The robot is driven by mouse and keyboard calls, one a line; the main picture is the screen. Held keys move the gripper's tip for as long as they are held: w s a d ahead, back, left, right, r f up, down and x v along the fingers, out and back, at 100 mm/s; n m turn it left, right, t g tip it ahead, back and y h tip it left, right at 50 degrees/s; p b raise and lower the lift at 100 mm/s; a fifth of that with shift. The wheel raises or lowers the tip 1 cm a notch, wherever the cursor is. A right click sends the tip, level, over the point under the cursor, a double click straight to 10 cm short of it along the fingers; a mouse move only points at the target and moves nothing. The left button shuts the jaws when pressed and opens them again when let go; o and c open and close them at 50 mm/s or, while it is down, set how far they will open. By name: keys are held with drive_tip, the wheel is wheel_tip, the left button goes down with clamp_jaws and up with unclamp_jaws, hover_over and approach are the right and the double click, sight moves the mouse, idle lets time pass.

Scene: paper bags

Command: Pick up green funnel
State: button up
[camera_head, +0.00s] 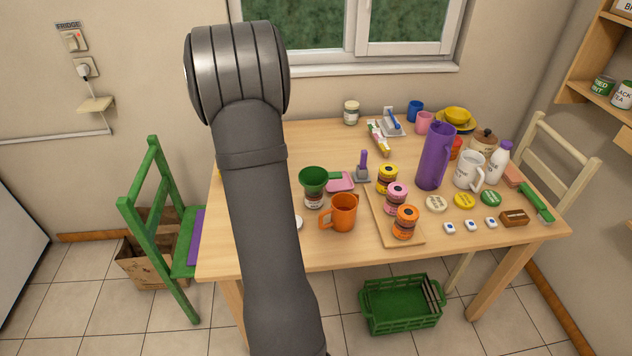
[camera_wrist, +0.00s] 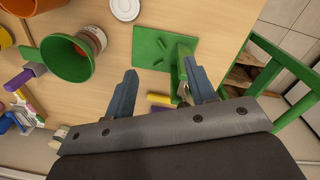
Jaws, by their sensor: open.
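The green funnel (camera_head: 313,179) sits wide mouth up on top of a small labelled jar (camera_head: 314,200), on the left part of the table in the head view. In the wrist view the funnel (camera_wrist: 66,60) is at the upper left, its open mouth facing the camera, with the jar (camera_wrist: 93,38) partly showing behind it. My gripper (camera_wrist: 161,84) is open, its two fingers spread, with the funnel to the left of both fingers and apart from them. In the head view my arm hides the gripper.
An orange mug (camera_head: 344,212) stands close to the funnel, with a pink item (camera_head: 342,182) behind it. A green board (camera_wrist: 158,48) with a green object on it lies beyond my fingers. A round white lid (camera_wrist: 125,8) lies nearby.

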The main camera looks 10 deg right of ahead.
sight(333, 174)
drive_tip(key=w+d+r+n+h, duration=0.2)
drive_tip(key=w+d+r+n, duration=0.1)
drive_tip(key=d+n, duration=0.4)
drive_tip(key=w+d+r+n+h, duration=0.25)
drive_tip(key=d+n, duration=0.35)
drive_tip(key=d, duration=0.3)
drive_tip(key=shift+y, duration=0.35)
drive_tip(key=x, duration=1.7)
drive_tip(key=shift+s+d+f, duration=0.2)
drive_tip(key=shift+s+d, duration=0.1)
drive_tip(key=c, duration=1.1)
drive_tip(key=shift+o, duration=0.2)
drive_tip(key=shift+r, duration=0.15)
